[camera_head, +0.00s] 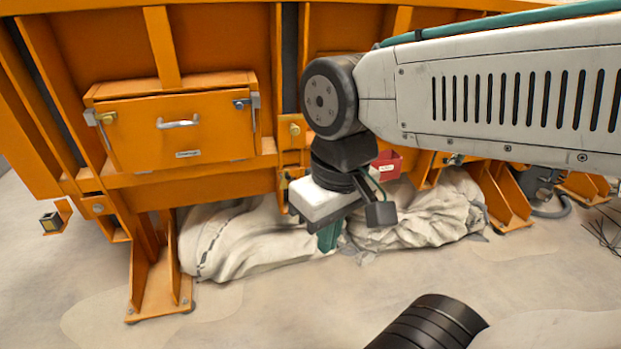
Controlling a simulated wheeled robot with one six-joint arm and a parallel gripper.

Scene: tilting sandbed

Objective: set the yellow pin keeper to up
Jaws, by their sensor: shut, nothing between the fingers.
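A small yellow part, which looks like the yellow pin keeper (108,118), is at the upper left corner of the orange box front (150,139). It is too small to tell which way it is set. My gripper (329,237) points down in front of the white sacks, right of and below the box, well apart from the yellow keeper. Its green fingers are shut and hold nothing; the wrist partly hides them.
The orange frame has a protruding foot (160,285) at left and another foot (501,199) at right. White sacks (235,240) lie under the frame. A red bin (386,164) is behind my wrist. The floor at front left is clear.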

